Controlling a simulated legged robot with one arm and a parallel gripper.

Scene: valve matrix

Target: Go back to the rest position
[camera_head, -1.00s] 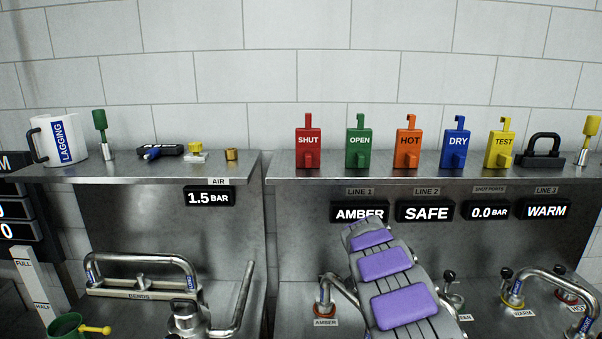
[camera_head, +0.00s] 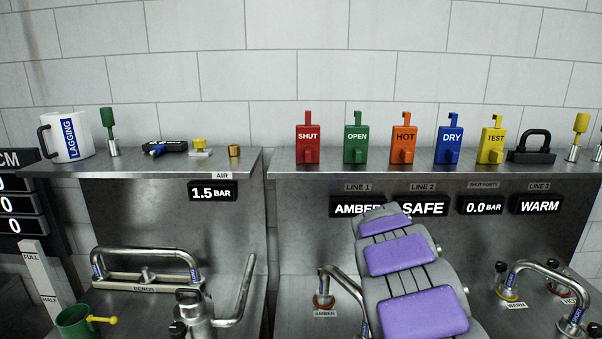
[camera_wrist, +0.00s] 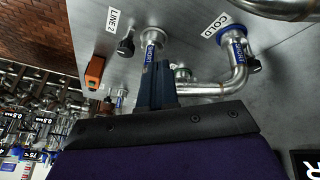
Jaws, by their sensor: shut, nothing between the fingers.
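My arm (camera_head: 402,254), grey with purple pads, rises from the lower right of the head view and reaches toward the panel below the LINE 1 and LINE 2 displays. Its gripper end is hidden behind the arm there. In the wrist view my gripper (camera_wrist: 157,84) shows as two dark blue fingers close together, shut and empty. Beyond the fingertips are steel pipe fittings with blue bands (camera_wrist: 148,52) and a LINE 2 label (camera_wrist: 117,18). The fingers overlap the pipe in the picture; I cannot tell if they touch it.
A green cup (camera_head: 76,322) sits lower left.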

